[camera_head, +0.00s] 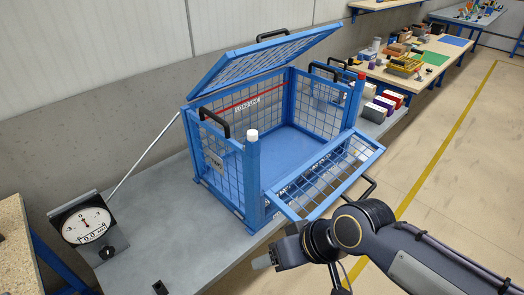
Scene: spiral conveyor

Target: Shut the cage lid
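The blue mesh cage (248,165) stands on a grey bench. Its mesh lid (262,62) is raised and tilted above the back side, with a black handle (272,35) along its upper edge. The front mesh flap (325,176) is folded down and outward, with a black handle (360,190) on its outer edge. My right gripper (262,262) is in front of the cage, below the folded flap and apart from the lid. Its fingers are small and partly hidden by my wrist, so their opening is unclear. My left gripper is not in view.
A dial gauge (87,222) stands on the bench left of the cage, near a thin rod (145,157) leaning on the cage. A wall runs behind. Tables with boxes (405,65) and coloured blocks are at the right back. The floor at right is clear.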

